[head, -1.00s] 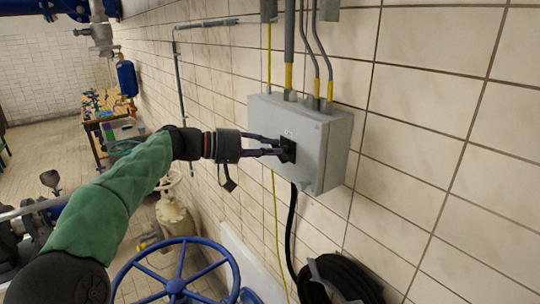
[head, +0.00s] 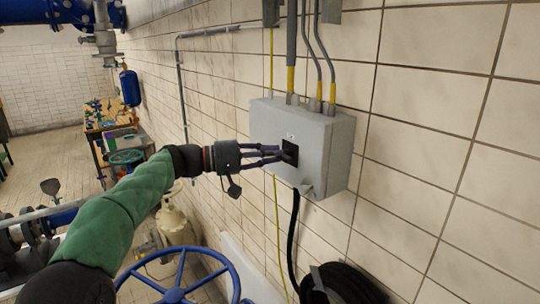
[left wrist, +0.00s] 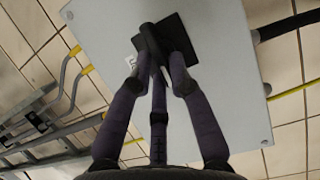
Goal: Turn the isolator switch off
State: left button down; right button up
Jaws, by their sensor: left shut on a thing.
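The isolator switch is a grey box (head: 315,142) on the tiled wall, with a black square plate (head: 290,153) on its front face. In the left wrist view the plate (left wrist: 180,42) carries a black handle (left wrist: 150,42). My left gripper (head: 282,154) reaches the plate from the left. In the left wrist view its fingers (left wrist: 160,75) are closed around the near end of the handle, hiding part of it. A small label (left wrist: 130,62) sits beside the plate. My right gripper is not in view.
Conduits (head: 304,50) run up from the box top. A black cable hangs below it to a coiled black hose (head: 345,284). A blue handwheel (head: 180,272) stands below my left arm. A workbench (head: 112,128) is far back left.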

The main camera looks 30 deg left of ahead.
pick_arm(q)
jog(key=c, duration=1.1)
grip_release()
jog(key=shift+c, duration=0.2)
jog(key=v, duration=1.2)
